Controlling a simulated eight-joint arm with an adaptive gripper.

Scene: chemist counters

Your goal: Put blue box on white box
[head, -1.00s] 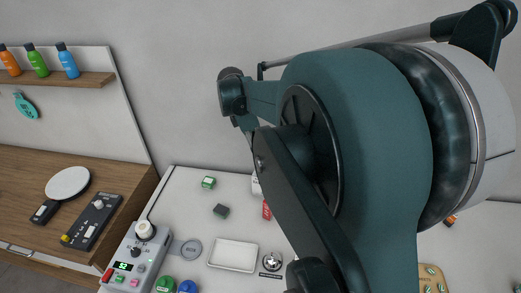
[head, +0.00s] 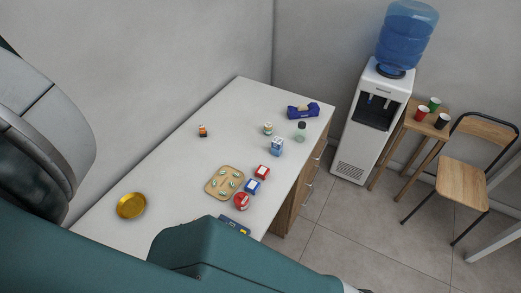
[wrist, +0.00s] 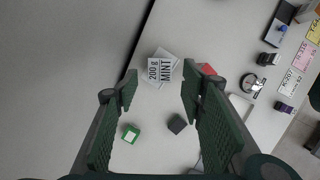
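A small blue box (head: 252,187) with a white top sits on the white counter in the head view, close to a red box. In the wrist view a white box (wrist: 160,68) marked "200 g MINT" stands on the counter, in line with the gap between my fingertips. My gripper (wrist: 159,84) is open, with nothing held between its fingers. I cannot tell its height above the counter. The gripper is outside the head view, where only my arm shows.
Near the blue box are a red box (head: 262,172), a round red item (head: 242,201), a wooden tray (head: 211,187) and a blue-white container (head: 276,147). The wrist view shows a green box (wrist: 131,133), a dark box (wrist: 177,123) and a red item (wrist: 206,69) behind my right finger.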

